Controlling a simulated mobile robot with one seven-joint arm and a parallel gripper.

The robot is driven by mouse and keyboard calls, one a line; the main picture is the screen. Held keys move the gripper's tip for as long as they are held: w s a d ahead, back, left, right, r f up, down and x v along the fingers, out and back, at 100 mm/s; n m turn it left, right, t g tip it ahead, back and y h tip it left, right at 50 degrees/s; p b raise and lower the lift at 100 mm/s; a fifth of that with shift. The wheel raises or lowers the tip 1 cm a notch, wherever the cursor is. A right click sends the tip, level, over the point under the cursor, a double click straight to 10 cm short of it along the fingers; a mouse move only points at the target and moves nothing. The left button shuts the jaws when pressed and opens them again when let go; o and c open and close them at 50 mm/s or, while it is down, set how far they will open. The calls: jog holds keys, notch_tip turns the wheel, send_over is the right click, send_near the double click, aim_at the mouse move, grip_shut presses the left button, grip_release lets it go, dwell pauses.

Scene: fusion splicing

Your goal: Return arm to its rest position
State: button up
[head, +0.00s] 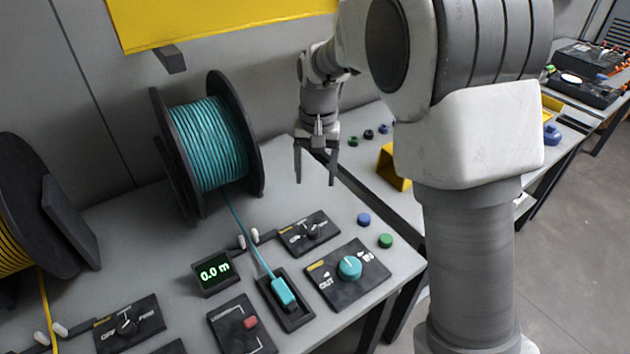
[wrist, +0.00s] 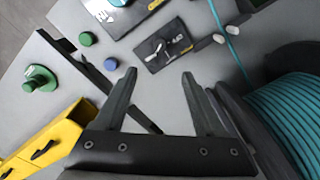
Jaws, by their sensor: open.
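My gripper (head: 316,165) hangs below my wrist above the back of the grey table (head: 150,245), right of the teal cable spool. Its two fingers are spread, with nothing between them. In the wrist view my gripper (wrist: 158,95) is also open and empty, its fingers pointing toward a black switch panel (wrist: 165,48). My arm's large light-grey links fill the right middle of the head view and hide part of the tables behind.
The teal spool (head: 212,145) stands close left of my gripper. A teal connector (head: 284,292), a dial panel (head: 348,272) and a display reading 0.0 m (head: 215,273) are on the table. A yellow bin (head: 393,168) stands on the table behind.

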dwell(0.4)
jog(key=s+d+r+t+p, duration=0.2)
jog(key=s+d+r, duration=0.6)
jog(key=s+r, duration=0.3)
jog(key=s+d+r+t+p, duration=0.1)
jog(key=s+d+r, duration=0.1)
jog(key=s, duration=0.5)
jog(key=s+d+r+n+t+p, duration=0.1)
jog(key=s+d+r+t, duration=0.1)
jog(key=s, duration=0.4)
jog(key=shift+s+d+r+t, duration=0.3)
jog(key=shift+s+d+r, duration=0.1)
jog(key=shift+d, duration=0.45)
